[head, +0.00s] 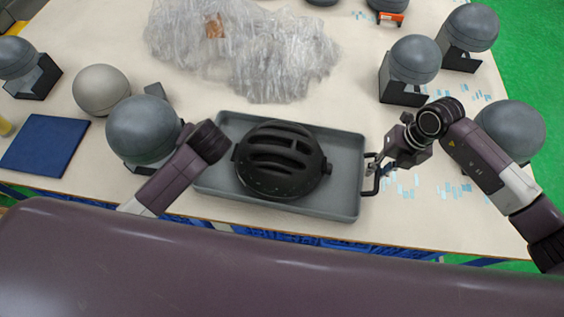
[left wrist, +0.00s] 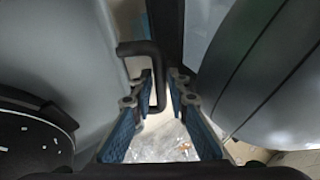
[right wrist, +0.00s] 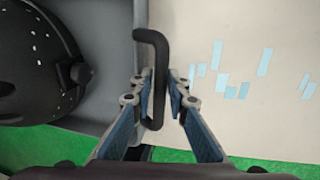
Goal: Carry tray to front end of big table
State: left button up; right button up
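The grey rectangular tray (head: 345,150) rests on the big table and carries a black slotted helmet (head: 282,160). My right gripper (head: 376,168) is at the tray's right-hand handle. In the right wrist view its fingers (right wrist: 160,88) are shut closely around the black handle (right wrist: 157,60). My left arm reaches the tray's left end and hides its own gripper and the left handle in the head view. In the left wrist view the left fingers (left wrist: 161,88) flank the black left handle (left wrist: 156,65) closely and look shut on it.
The big table (head: 440,215) holds several grey spheres, some on black stands, including one by my left arm (head: 143,130) and one at back right (head: 415,60). Clear plastic wrap (head: 265,55) lies behind the tray. A blue mat (head: 45,145) lies at left.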

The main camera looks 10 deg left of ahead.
pick_arm(q)
grip_shut()
pick_arm(e)
grip_shut()
pick_arm(q)
jog(key=shift+w+r, duration=0.1)
jog(key=shift+r, duration=0.1)
pick_arm(e)
jog(key=shift+w+r, duration=0.1)
jog(key=shift+r, duration=0.1)
